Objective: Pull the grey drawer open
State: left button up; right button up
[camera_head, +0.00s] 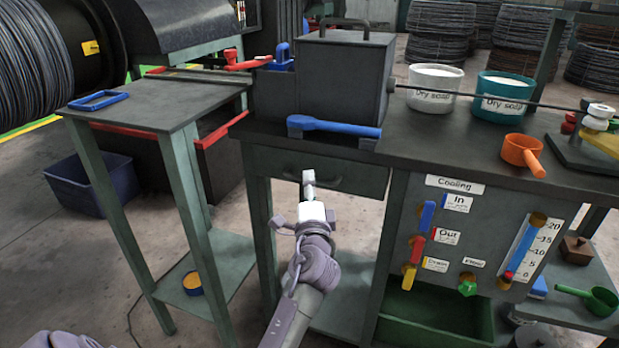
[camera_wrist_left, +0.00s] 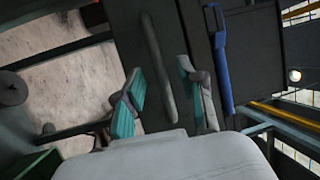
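The grey drawer (camera_head: 352,177) sits under the dark worktop, left of the cooling panel, and its front looks flush with the bench. Its bar handle (camera_wrist_left: 157,65) shows in the left wrist view against the dark drawer front (camera_wrist_left: 185,30). My left gripper (camera_head: 309,188) is in front of the drawer in the head view and covers part of the handle. In the left wrist view the teal-padded fingers of the gripper (camera_wrist_left: 160,98) are spread apart, with the lower end of the handle between them. I cannot tell whether they touch it. My right gripper is not in view.
Two dry soap tubs (camera_head: 435,88) and an orange scoop (camera_head: 520,153) stand further right. A side table (camera_head: 140,103) is at left. Coloured valve levers (camera_head: 415,250) are to the right of my arm.

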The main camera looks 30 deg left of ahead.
pick_arm(q)
jog(key=shift+x, duration=1.35)
jog(key=shift+f, duration=0.1)
grip_shut()
